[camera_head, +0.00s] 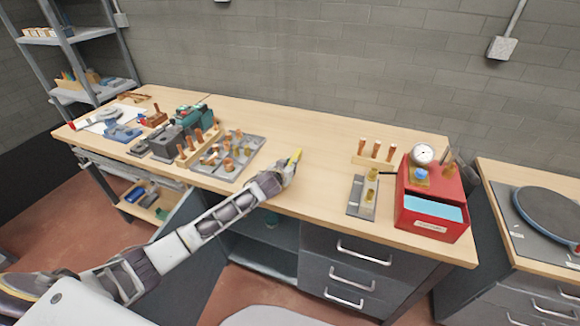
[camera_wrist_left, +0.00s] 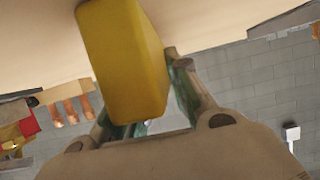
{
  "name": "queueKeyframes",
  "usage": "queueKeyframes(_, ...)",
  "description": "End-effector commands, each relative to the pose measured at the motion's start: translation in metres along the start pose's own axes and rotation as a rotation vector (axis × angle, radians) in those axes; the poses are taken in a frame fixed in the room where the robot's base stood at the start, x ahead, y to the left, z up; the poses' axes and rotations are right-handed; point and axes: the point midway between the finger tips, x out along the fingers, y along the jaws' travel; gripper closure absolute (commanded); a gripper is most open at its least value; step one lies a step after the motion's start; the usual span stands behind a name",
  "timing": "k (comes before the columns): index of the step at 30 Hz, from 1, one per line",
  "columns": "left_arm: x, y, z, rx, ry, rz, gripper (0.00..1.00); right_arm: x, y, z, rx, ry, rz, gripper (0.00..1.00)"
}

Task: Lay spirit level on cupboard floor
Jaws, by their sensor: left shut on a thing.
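The spirit level (camera_wrist_left: 125,60) is a yellow bar that fills the upper middle of the left wrist view. In the head view only a small yellow end (camera_head: 296,157) shows. My right gripper is in neither view.
The open cupboard door (camera_head: 185,230) stands out at the left, partly behind my arm. Drawers (camera_head: 350,265) are to the right of the cupboard. A red toolbox (camera_head: 430,205) and a plate with fittings (camera_head: 364,195) stand on the bench at right; several tools and fittings crowd its left.

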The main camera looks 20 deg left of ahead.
Motion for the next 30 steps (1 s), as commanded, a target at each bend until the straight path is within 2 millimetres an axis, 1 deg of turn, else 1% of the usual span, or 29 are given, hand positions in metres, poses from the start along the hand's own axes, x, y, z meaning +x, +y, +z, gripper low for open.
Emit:
queueKeyframes(11, 0.001, 0.0005, 0.002, 0.0, 0.001, 0.001, 1.0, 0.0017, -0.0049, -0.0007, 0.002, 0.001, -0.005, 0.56)
queueKeyframes(12, 0.0009, 0.0004, 0.0022, 0.0, 0.0, 0.001, 0.77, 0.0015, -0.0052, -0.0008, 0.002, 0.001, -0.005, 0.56)
queueKeyframes(16, 0.0008, 0.0003, 0.0019, 0.0, 0.0, 0.001, 0.6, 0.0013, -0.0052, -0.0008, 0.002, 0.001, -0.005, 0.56)
queueKeyframes(30, -0.0003, 0.0002, -0.0011, 0.001, 0.001, 0.0, 0.59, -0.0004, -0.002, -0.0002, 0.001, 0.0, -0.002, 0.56)
